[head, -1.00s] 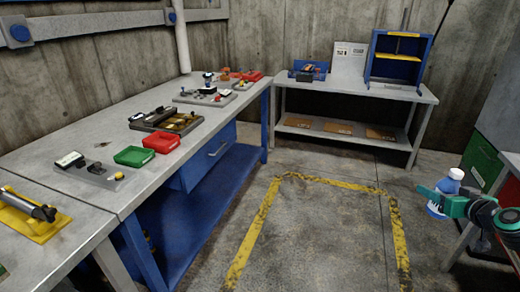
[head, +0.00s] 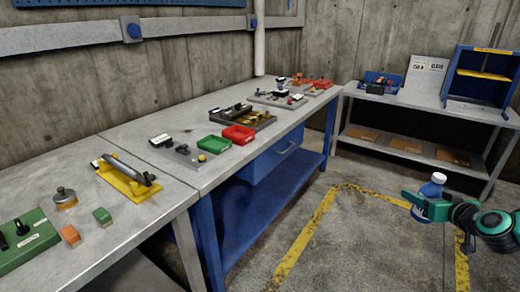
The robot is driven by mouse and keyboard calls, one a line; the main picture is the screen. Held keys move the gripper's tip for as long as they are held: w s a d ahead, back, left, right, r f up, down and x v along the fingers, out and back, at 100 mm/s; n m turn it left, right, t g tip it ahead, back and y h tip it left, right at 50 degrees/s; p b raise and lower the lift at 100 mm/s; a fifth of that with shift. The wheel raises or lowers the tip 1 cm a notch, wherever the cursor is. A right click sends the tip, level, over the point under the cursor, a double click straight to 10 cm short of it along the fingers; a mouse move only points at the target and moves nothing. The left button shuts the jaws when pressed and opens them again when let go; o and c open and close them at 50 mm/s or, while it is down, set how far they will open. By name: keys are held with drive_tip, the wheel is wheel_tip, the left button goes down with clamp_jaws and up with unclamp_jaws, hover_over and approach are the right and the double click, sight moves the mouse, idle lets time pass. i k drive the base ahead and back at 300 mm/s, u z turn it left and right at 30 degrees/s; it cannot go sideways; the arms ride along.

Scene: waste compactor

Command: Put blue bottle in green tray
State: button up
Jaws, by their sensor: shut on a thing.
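My gripper (head: 427,208) is at the right of the head view, shut on the blue bottle (head: 430,190). The green tray (head: 213,144) is a small open bin on the grey workbench, left of my gripper. It looks empty.
A red tray (head: 238,134) stands just beside the green tray. A dark parts tray (head: 241,117) lies behind them. A grey plate with small parts (head: 182,151) lies in front. A yellow tool (head: 127,178) is nearer on the workbench (head: 170,206). The floor between is clear.

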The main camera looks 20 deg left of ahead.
sight(213, 146)
drive_tip(key=u, duration=1.15)
drive_tip(key=i, duration=0.5)
drive_tip(key=u, duration=0.05)
